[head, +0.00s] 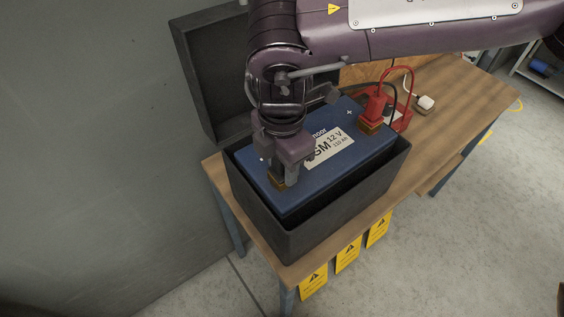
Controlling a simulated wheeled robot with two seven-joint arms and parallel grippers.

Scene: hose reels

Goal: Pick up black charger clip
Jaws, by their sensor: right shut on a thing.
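My right gripper (284,164) comes down from above onto the near left end of the blue battery (269,194). It is shut on the black charger clip, which is mostly hidden by the fingers and hard to make out. The clip is at the brass-coloured terminal (277,184); I cannot tell whether they touch. The red charger clip (375,106) sits on the other terminal (371,126) at the far right end of the battery. My left gripper is not in view.
The battery sits in an open black box (330,216) on a wooden bench (470,91). The box's lid (198,75) stands raised behind. A red charger (404,119) and a white plug (425,103) are on the bench to the right. Yellow warning cards (347,256) hang at the front edge.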

